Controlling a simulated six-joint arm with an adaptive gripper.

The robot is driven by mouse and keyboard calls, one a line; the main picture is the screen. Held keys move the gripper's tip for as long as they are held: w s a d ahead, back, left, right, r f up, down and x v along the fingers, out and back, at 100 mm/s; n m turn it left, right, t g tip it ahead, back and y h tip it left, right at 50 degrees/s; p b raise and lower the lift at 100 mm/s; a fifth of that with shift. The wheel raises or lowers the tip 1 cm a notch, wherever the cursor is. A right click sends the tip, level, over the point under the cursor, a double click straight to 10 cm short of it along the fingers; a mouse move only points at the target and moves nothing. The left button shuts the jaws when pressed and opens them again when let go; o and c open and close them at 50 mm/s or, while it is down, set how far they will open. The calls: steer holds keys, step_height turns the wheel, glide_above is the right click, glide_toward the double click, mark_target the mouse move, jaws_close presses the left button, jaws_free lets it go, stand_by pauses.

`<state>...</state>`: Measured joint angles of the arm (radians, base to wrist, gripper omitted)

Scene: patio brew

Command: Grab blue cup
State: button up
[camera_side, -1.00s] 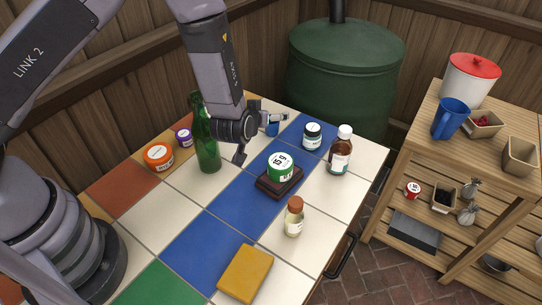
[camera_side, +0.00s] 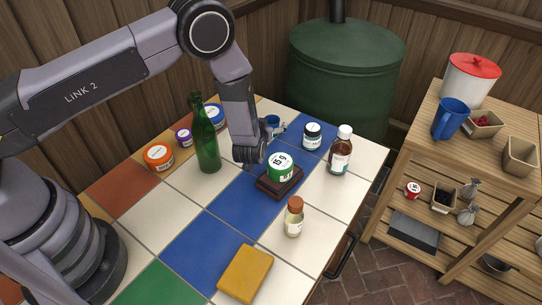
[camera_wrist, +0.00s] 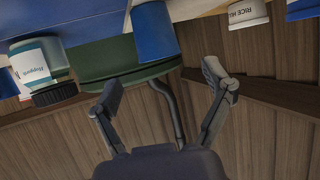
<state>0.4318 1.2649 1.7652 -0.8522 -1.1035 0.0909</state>
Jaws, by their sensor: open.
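A plain blue cup (camera_wrist: 155,32) stands at the far part of the table. In the wrist view it appears upside down at the top, ahead of and between my fingers. In the side view the blue cup (camera_side: 272,122) shows only partly, just behind my gripper. My gripper (camera_wrist: 163,84) is open and empty, with the two fingers spread wide and apart from the cup. In the side view my gripper (camera_side: 262,145) is low over the table, between the green bottle (camera_side: 206,140) and the green-labelled tin (camera_side: 280,167); its fingertips are hard to make out.
The tin sits on a dark block (camera_side: 279,187). A blue mug (camera_side: 450,119) is on the shelf unit. A green barrel (camera_side: 345,65) stands behind the table.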

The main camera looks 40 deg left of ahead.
mark_target(273, 118)
steer(key=shift+x, duration=1.9)
steer(key=shift+f, duration=0.1)
steer(key=c, duration=0.9)
